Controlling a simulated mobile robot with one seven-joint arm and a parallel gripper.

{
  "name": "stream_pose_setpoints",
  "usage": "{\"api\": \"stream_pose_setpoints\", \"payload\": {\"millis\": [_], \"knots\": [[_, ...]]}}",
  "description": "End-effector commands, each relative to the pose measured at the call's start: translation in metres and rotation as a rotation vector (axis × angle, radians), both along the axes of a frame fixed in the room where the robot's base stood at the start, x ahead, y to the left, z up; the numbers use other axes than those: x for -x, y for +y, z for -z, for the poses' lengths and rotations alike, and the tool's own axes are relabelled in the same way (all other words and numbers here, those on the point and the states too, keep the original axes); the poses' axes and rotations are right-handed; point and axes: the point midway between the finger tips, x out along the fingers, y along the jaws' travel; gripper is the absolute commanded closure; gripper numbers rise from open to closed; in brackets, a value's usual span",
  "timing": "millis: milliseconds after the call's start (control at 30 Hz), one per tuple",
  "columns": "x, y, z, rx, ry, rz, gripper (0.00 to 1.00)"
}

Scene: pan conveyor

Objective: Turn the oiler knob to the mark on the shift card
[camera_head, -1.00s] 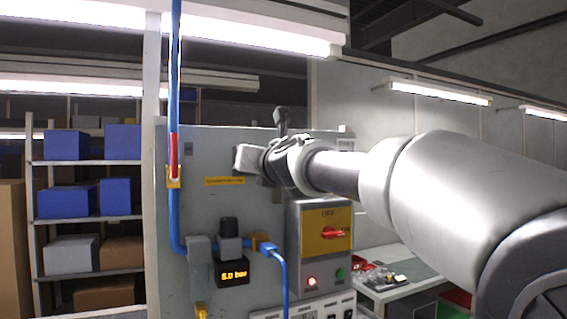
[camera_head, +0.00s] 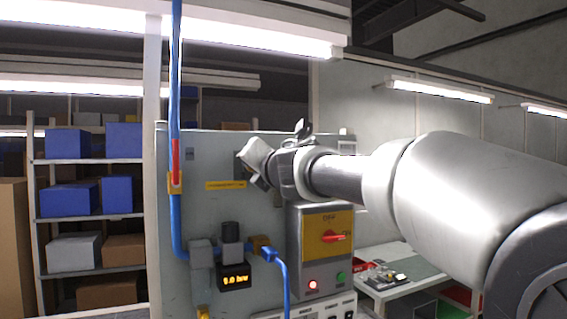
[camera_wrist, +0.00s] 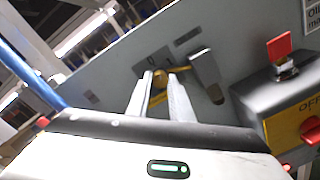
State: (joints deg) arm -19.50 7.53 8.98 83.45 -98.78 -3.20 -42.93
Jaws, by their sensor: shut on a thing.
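My gripper (camera_wrist: 161,76) is shut on a small brass-coloured knob (camera_wrist: 160,79) on the grey panel, which I take to be the oiler knob. Its two pale fingers lie on either side of the knob, and the view is tilted. Marks that look like 0 and 1 stand on the panel just beyond it. In the head view, my gripper (camera_head: 255,163) is at the upper part of the panel and hides the knob. A white card (camera_wrist: 313,13) beginning "Oil" is cut off by the right edge of the wrist view; its mark cannot be read.
A box with an orange plate and red switch (camera_head: 332,237) stands just below my wrist. A grey lever-like piece (camera_wrist: 206,70) is close right of my fingers. A blue hose (camera_head: 174,90) runs down the panel's left. A small display (camera_head: 234,276) sits low, blurred.

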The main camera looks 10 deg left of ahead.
Motion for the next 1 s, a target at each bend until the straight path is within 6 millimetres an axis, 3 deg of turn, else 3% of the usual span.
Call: {"api": "stream_pose_setpoints", "payload": {"millis": [600,1000], "knots": [[-0.0006,-0.0011,-0.0016,-0.448,0.303,0.002,1.00],[-0.0006,-0.0009,-0.0004,-0.585,0.396,0.000,1.00]]}}
